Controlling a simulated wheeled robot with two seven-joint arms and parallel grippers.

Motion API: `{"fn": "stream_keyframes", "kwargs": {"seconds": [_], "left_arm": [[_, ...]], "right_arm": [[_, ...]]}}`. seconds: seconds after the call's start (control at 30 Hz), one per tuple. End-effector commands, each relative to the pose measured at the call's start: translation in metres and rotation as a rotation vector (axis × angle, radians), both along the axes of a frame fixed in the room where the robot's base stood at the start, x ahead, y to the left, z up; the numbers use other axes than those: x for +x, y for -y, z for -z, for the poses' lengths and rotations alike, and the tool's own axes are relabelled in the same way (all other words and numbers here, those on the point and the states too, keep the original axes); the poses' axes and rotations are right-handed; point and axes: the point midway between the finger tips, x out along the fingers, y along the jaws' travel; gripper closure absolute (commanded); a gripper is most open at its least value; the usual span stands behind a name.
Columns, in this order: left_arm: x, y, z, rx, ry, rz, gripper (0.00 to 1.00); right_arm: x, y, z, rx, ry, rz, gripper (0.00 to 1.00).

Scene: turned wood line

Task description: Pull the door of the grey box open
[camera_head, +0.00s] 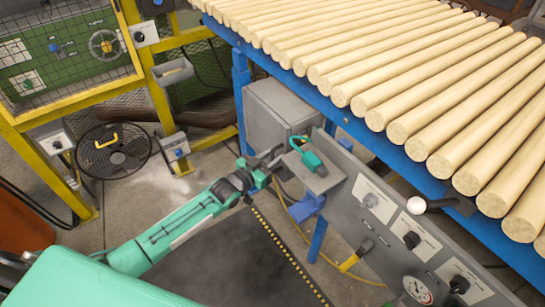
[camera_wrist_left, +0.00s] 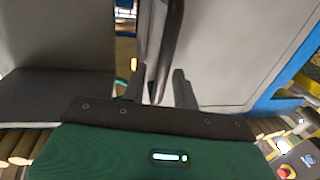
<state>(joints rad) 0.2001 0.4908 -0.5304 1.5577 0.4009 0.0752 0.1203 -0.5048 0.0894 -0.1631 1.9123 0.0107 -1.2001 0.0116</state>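The grey box (camera_head: 270,115) stands on the floor side of the blue-framed log table, below its edge. Its light grey face (camera_wrist_left: 235,45) fills the right of the left wrist view, with a dark bar handle (camera_wrist_left: 170,45) running down it. My left gripper (camera_head: 272,160) is at the box's lower front. In the wrist view my left gripper (camera_wrist_left: 159,88) has its fingers apart, one on each side of the handle, with gaps showing. Whether a finger touches the handle I cannot tell. The door looks shut. My right gripper is not in view.
A grey shelf (camera_head: 318,175) with a green tool (camera_head: 309,158) juts out close right of my left gripper. A grey control panel (camera_head: 400,225) with knobs and a gauge stands beyond it. A black fan (camera_head: 113,151) and yellow frame (camera_head: 158,90) are at left.

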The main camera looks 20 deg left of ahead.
Motion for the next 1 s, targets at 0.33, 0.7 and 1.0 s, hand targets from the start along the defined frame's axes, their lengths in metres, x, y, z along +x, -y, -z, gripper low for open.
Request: {"fn": "stream_keyframes", "kwargs": {"seconds": [0.33,0.7,1.0], "left_arm": [[0.002,0.001,0.001,0.0,-0.001,0.0,0.74],[0.002,0.0,0.0,0.0,-0.001,0.0,1.0],[-0.006,-0.019,0.0,0.006,-0.001,0.019,1.0]], "right_arm": [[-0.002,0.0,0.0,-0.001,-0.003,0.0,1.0],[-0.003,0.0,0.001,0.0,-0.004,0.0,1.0],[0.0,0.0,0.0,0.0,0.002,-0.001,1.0]]}}
